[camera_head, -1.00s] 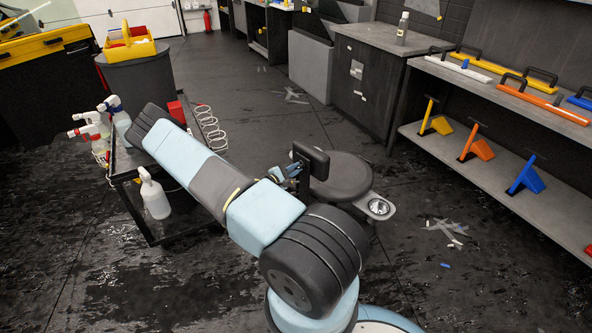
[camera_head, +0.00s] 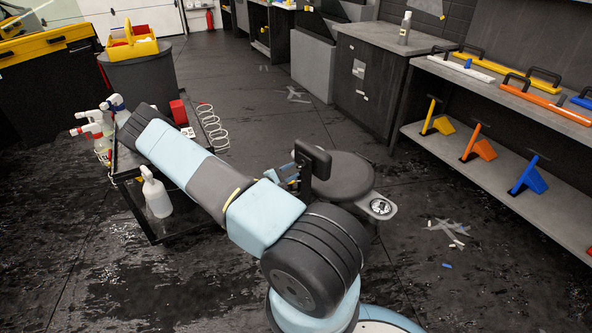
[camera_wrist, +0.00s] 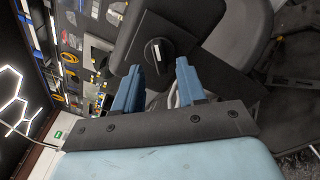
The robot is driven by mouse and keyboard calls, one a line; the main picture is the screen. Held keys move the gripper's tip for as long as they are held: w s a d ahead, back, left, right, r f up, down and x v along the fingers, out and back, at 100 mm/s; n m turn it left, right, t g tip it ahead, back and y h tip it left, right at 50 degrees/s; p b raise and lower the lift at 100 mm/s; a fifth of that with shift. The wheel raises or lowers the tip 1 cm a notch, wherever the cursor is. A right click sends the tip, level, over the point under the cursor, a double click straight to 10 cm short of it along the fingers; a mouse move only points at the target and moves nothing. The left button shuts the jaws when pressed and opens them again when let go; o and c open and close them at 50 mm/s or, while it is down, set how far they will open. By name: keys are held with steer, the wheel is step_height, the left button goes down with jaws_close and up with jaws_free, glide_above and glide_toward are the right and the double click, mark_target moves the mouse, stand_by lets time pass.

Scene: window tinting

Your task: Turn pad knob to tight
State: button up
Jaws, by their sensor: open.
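The pad knob (camera_wrist: 157,51) is a round black knob with a short white mark, set on a dark flat plate in the wrist view. The mark stands nearly upright in the picture. My gripper (camera_wrist: 158,82) is open, its two blue fingers spread, with the knob just beyond and between the fingertips. I see no contact with it. In the head view my gripper (camera_head: 282,174) is close beside the dark upright pad (camera_head: 313,160) on the round stool (camera_head: 342,178). The knob is hidden in the head view.
A black cart (camera_head: 168,228) with spray bottles (camera_head: 157,193) stands at the left. A shelf unit (camera_head: 500,172) with coloured tools is at the right. Paper scraps (camera_head: 447,230) lie on the dark, wet-looking floor. A metal cup holder (camera_head: 380,207) juts from the stool.

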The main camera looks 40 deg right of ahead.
steer(key=a, duration=1)
steer(key=shift+s+a, duration=0.15)
steer(key=shift+a, duration=0.2)
steer(key=s+a+r+m+g+y, duration=0.1)
steer(key=s+a+r+m+y, duration=0.2)
steer(key=r, duration=0.7)
steer(key=s+a+r+m+g+y, duration=0.1)
steer(key=a+r+m+y, duration=0.3)
steer(key=r, duration=0.6)
steer(key=s+a+r+m+g+y, duration=0.1)
steer(key=s+a+r+y, duration=0.3)
steer(key=r, duration=0.7)
steer(key=s+a+r+t+y, duration=0.3)
steer(key=s+a+r, duration=0.4)
steer(key=r, duration=0.3)
steer(key=s+a+r+t+y, duration=0.4)
steer(key=s+a+r, duration=0.3)
steer(key=s+r, duration=0.3)
steer(key=shift+s+r+t, duration=0.15)
steer(key=shift+s+t, duration=0.1)
steer(key=shift+t, duration=0.35)
